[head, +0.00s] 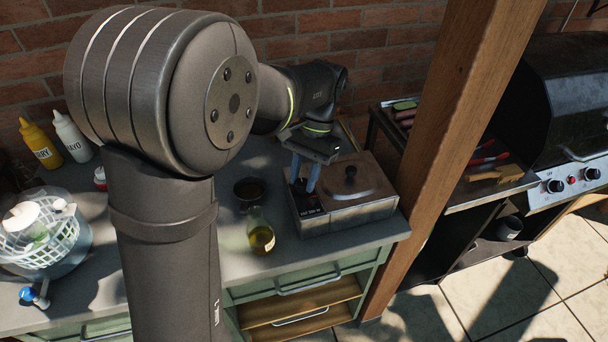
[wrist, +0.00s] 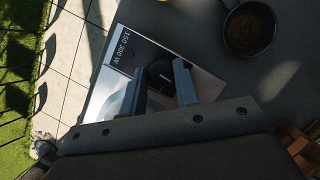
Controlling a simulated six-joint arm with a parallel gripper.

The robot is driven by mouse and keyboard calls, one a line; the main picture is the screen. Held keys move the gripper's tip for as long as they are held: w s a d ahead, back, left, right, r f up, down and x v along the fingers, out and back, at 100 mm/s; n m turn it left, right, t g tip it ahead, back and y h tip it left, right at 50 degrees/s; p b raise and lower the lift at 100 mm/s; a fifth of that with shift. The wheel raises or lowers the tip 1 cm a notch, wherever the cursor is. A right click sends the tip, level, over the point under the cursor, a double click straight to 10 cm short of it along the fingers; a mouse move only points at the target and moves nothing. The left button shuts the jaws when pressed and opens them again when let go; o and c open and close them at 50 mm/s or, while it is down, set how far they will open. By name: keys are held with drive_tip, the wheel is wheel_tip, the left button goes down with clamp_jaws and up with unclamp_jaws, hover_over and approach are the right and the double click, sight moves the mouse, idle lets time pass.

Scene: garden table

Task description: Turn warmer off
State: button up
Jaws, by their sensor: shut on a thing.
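The warmer (head: 348,215) is a metal box with a lid and a dark knob on top of the lid, near the counter's right front corner. Its top plate with printed watt markings (wrist: 126,46) shows in the wrist view. My gripper (head: 305,188) points down at the left part of the warmer. In the wrist view my gripper (wrist: 159,90) has its two fingers on either side of a black dial (wrist: 159,72) and is shut on it. The fingers partly hide the dial, so its setting cannot be read.
A dark pan (head: 249,190) and an oil bottle (head: 261,235) stand just left of the warmer. Mustard (head: 41,146) and mayo (head: 71,138) bottles and a salad spinner (head: 45,235) are at the left. A wooden post (head: 462,110) rises close on the right.

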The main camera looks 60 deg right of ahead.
idle(0.4)
drive_tip(key=o, duration=1)
drive_tip(key=shift+d+r, duration=0.1)
drive_tip(key=shift+r, duration=0.05)
drive_tip(key=v, duration=1.7)
drive_tip(key=shift+w+r, duration=0.1)
drive_tip(key=shift+w, duration=0.05)
drive_tip(key=x, duration=1.7)
drive_tip(key=shift+f, duration=0.25)
